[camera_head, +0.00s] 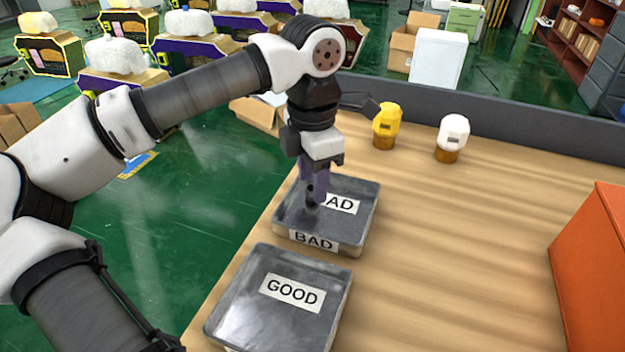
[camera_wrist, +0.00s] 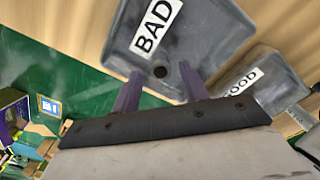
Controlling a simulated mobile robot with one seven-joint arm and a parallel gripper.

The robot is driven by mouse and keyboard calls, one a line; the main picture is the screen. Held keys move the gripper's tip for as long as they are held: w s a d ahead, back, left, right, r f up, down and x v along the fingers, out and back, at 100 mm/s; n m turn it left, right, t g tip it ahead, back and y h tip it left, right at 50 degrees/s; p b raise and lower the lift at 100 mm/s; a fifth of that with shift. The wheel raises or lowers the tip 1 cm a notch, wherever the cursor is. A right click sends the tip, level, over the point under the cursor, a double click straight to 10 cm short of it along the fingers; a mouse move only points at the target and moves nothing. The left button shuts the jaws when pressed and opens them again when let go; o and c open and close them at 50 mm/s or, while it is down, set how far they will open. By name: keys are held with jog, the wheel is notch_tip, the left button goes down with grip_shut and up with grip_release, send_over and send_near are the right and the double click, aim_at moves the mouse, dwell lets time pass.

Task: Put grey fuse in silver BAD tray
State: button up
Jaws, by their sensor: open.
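The silver BAD tray (camera_head: 362,222) stands on the wooden table's left side, with BAD labels on its floor and front. It also shows in the wrist view (camera_wrist: 205,38). My gripper (camera_head: 314,192) points down over the left part of this tray, its purple fingers low inside it. In the wrist view my gripper (camera_wrist: 160,74) has its two fingers spread apart. A small dark round thing (camera_wrist: 160,71) shows between the fingertips against the tray floor. It looks like the grey fuse, but its shape is mostly unclear. In the head view the fingers partly cover that spot.
The GOOD tray (camera_head: 236,305) is empty, just in front of the BAD tray. A yellow fuse (camera_head: 387,119) and a white fuse (camera_head: 453,132) stand on brown bases behind. An orange box (camera_head: 598,270) is at right. The table middle is clear.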

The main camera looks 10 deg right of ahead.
notch_tip(320, 180, up, 11)
dwell(0.3)
jog(key=shift+f, duration=0.1)
